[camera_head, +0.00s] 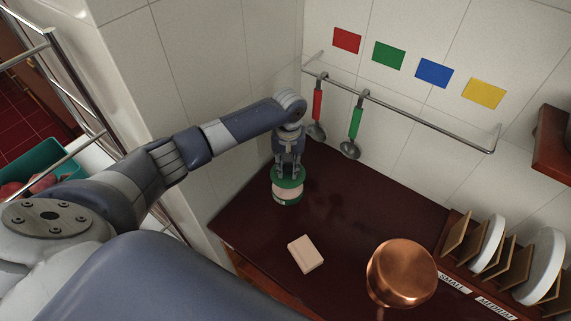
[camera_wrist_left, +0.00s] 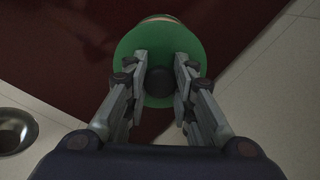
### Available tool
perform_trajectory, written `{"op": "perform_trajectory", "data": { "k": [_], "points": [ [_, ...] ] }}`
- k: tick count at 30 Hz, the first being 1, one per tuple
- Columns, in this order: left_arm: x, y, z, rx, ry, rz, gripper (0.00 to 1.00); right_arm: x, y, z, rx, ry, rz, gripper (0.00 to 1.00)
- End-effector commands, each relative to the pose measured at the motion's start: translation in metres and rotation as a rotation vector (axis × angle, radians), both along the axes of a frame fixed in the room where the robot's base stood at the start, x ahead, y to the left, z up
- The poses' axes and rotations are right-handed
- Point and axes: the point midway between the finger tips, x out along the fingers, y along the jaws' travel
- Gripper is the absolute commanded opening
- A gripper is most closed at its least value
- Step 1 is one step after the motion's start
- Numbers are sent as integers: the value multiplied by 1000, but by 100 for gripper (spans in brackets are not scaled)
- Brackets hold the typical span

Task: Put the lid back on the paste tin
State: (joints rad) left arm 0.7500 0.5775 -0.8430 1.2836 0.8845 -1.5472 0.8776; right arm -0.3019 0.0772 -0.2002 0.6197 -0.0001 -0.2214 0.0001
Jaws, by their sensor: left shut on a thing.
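The green lid (camera_head: 289,183) is in my left gripper (camera_head: 290,174), whose fingers point down and are shut on its dark knob. The wrist view shows the round lid (camera_wrist_left: 146,58) and the dark knob (camera_wrist_left: 160,82) between the fingers (camera_wrist_left: 158,88). The paste tin (camera_head: 287,194), pale pinkish with a green band, stands on the dark red counter directly below the lid. A sliver of the tin shows past the lid's edge in the wrist view (camera_wrist_left: 160,17). I cannot tell whether the lid touches the rim. My right gripper is not in view.
A pale block (camera_head: 305,254) and a copper pan (camera_head: 402,272) are on the counter (camera_head: 355,225). Ladles with a red handle (camera_head: 317,104) and a green handle (camera_head: 355,122) hang from the wall rail (camera_head: 430,123) close to the gripper. A plate rack (camera_head: 487,261) stands right.

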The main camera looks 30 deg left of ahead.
Motion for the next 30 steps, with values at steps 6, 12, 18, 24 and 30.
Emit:
{"op": "perform_trajectory", "data": {
  "k": [6, 12, 18, 24, 30],
  "points": [
    [0, 0, -15, 0, 0, 0, 0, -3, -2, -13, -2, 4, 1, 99],
    [0, 0, -33, -1, -1, -1, 0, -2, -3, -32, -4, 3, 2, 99],
    [0, 0, -47, -1, 1, 0, 0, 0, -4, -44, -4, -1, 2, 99],
    [-1, 0, -60, 0, 1, -1, 0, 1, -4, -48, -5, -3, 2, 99],
    [0, 0, -62, 0, 0, -1, 0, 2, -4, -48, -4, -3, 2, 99]
  ]
}}
